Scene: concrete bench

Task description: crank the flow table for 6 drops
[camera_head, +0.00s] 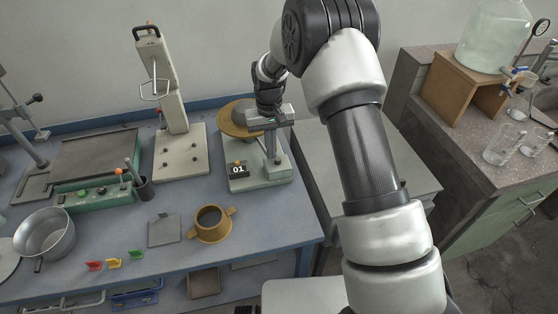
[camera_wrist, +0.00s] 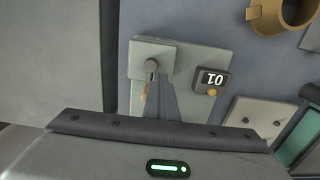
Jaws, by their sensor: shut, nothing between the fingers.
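The flow table (camera_head: 245,180) stands near the bench's right end, with a pale green-grey base and a round brass top (camera_head: 232,121) partly hidden by my arm. Its black counter (camera_head: 238,169) reads 01 and has an orange button; it also shows upside down in the wrist view (camera_wrist: 212,80). My gripper (camera_head: 276,160) points down over the right part of the base. Its fingers are shut and empty. The crank is mostly hidden.
A brass ring mould with two lugs (camera_head: 211,223) stands in front of the flow table. A cream upright device (camera_head: 180,150) is to the left. A side counter with glassware (camera_head: 497,145) is at right.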

